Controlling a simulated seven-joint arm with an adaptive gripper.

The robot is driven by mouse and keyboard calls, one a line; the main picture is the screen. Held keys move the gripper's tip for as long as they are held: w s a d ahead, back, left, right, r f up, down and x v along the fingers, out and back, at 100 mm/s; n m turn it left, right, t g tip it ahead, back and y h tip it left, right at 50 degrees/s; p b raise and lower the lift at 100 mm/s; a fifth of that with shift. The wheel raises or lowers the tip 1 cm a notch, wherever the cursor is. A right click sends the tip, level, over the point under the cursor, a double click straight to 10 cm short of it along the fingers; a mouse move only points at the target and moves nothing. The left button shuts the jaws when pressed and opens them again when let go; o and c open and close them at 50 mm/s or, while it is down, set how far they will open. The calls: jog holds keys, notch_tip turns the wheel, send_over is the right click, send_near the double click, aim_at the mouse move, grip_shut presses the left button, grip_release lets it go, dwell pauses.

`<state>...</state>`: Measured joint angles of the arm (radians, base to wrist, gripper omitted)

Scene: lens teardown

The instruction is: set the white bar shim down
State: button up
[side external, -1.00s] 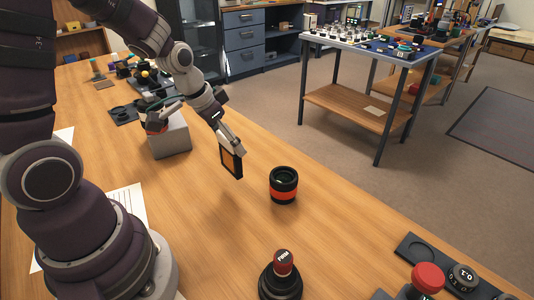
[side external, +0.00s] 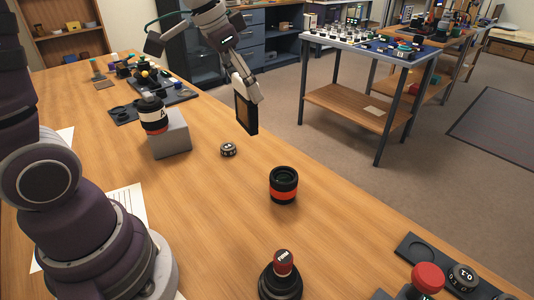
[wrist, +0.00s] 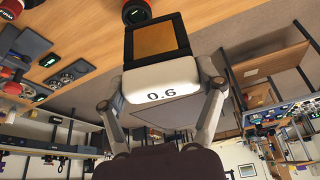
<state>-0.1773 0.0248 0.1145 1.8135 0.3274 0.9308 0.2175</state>
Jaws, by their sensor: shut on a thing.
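The white bar shim (wrist: 161,82), marked 0.6, is between the two fingers of my gripper (wrist: 163,95) in the wrist view. A black-framed plate with a brown face (wrist: 156,40) extends beyond the bar; I cannot tell whether they are one piece. In the side view my gripper (side external: 244,88) is shut and holds this dark plate (side external: 246,114) tilted, seemingly above the table near its far edge. The white bar is hard to separate from the pale fingers there.
A lens with a red band (side external: 283,185) stands on the wooden table (side external: 215,220). A small numbered dial (side external: 228,149) lies behind it. A red-topped FIRM post (side external: 282,272) is in front. Bare table lies between.

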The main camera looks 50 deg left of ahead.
jog(key=w+d+f+m+g+h, duration=0.1)
jog(key=w+d+m, duration=0.25)
jog(key=d, duration=0.65)
jog(key=w+d+f+m+h, duration=0.1)
jog(key=w+d+m, duration=0.3)
jog(key=d, duration=0.5)
jog(key=shift+n, duration=0.55)
jog(key=f, duration=0.9)
jog(key=w+f, duration=0.1)
jog(key=f, duration=0.4)
jog(key=shift+w+f, duration=0.1)
jog(key=shift+f, duration=0.05)
jog(key=shift+f, duration=0.1)
jog(key=o, duration=1.1)
jog(key=shift+o, duration=0.2)
